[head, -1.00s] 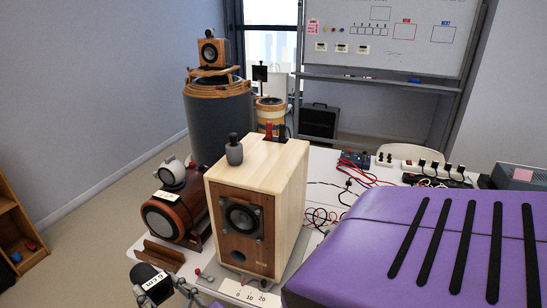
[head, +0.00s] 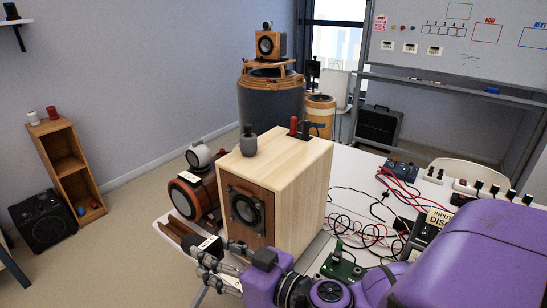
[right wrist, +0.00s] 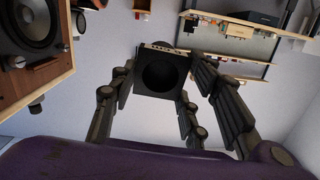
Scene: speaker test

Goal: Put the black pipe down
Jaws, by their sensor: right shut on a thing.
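The black pipe (head: 193,244), with a white label, is held at the tips of my right gripper (head: 211,254) in the head view. It is beside the brown wooden cradle (head: 174,229) at the table's left edge, left of the pale wooden speaker (head: 270,185). I cannot tell whether the pipe touches the cradle. In the right wrist view, the dark fingers of my right gripper (right wrist: 155,95) stand around a black square shape with a round opening; I cannot tell whether this is the pipe. My left gripper is not in view.
The speaker (right wrist: 35,45) is close at the left in the right wrist view. A brown round-fronted speaker (head: 190,197) stands behind the cradle. Red and black cables, a green board (head: 342,267) and a power strip (head: 480,190) crowd the table's right side. Floor lies to the left.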

